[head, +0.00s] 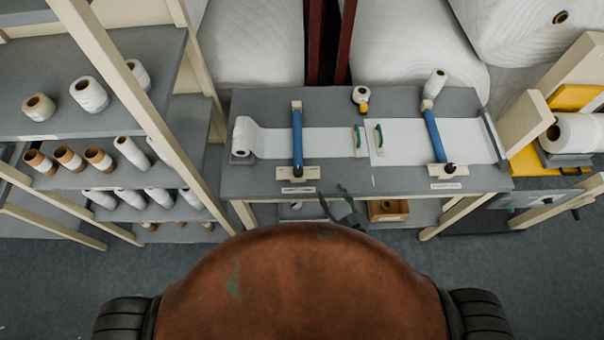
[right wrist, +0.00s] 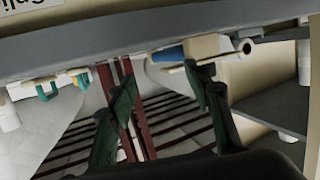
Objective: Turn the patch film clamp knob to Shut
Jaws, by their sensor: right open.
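Two blue clamp bars lie across white film strips on the grey table: a left bar (head: 297,140) and a right bar (head: 434,137). Each has a dark knob at its near end, the left knob (head: 297,171) and the right knob (head: 450,168), on a pale block above a label. The labels are too small to read, so I cannot tell which is the patch film clamp or how its knob is set. My right gripper (head: 334,197) is open and empty at the table's front edge, between the knobs; its fingers also show in the right wrist view (right wrist: 163,80). My left gripper is out of view.
Teal handles (head: 378,138) lie between the bars. White rolls stand at the table's left end (head: 242,136) and back (head: 436,84). A wooden box (head: 388,210) is on the lower shelf. Shelving with rolls (head: 88,94) stands left. The floor in front is partly clear.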

